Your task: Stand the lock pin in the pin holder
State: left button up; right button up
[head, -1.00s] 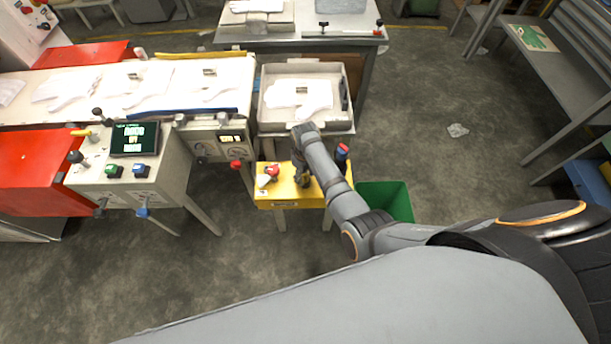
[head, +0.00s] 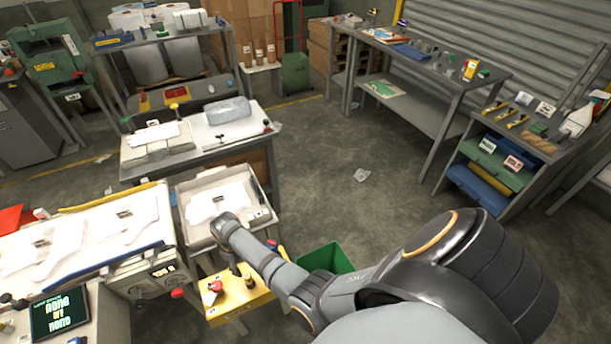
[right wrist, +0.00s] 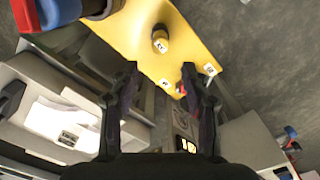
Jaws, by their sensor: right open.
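My right gripper (right wrist: 160,76) is open and empty, its two dark fingers apart over the edge of the yellow stand (right wrist: 120,28). A red-knobbed piece (head: 215,286), possibly the lock pin, is on the stand's left part; a red part (right wrist: 182,88) shows beside the right-hand finger. I cannot tell which piece is the pin holder. My left gripper is out of view.
A blue-and-red cylinder (right wrist: 45,14) is close at the upper left of the wrist view. A green bin (head: 328,257) is on the right. Open floor lies further right.

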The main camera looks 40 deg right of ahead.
jog(key=s+d+f+m, duration=0.1)
jog(key=s+d+f, duration=0.2)
jog(key=s+f, duration=0.7)
jog(key=s+d+f+m, duration=0.2)
jog(key=s+d+f, duration=0.1)
jog(key=s+f, duration=0.6)
jog(key=s+d+f, duration=0.2)
jog(key=s+f, duration=0.1)
jog(key=s, duration=0.4)
jog(key=s+d+f+m+b, duration=0.1)
jog(key=s+d+f, duration=0.1)
jog(key=s, duration=0.5)
jog(key=s+d+f+m+t+b, duration=0.1)
jog(key=s+d+f, duration=0.2)
jog(key=s, duration=0.4)
jog(key=shift+s+f+h, duration=0.25)
jog(key=shift+f+h, duration=0.15)
jog(key=shift+o, duration=0.5)
jog(key=shift+d, duration=0.15)
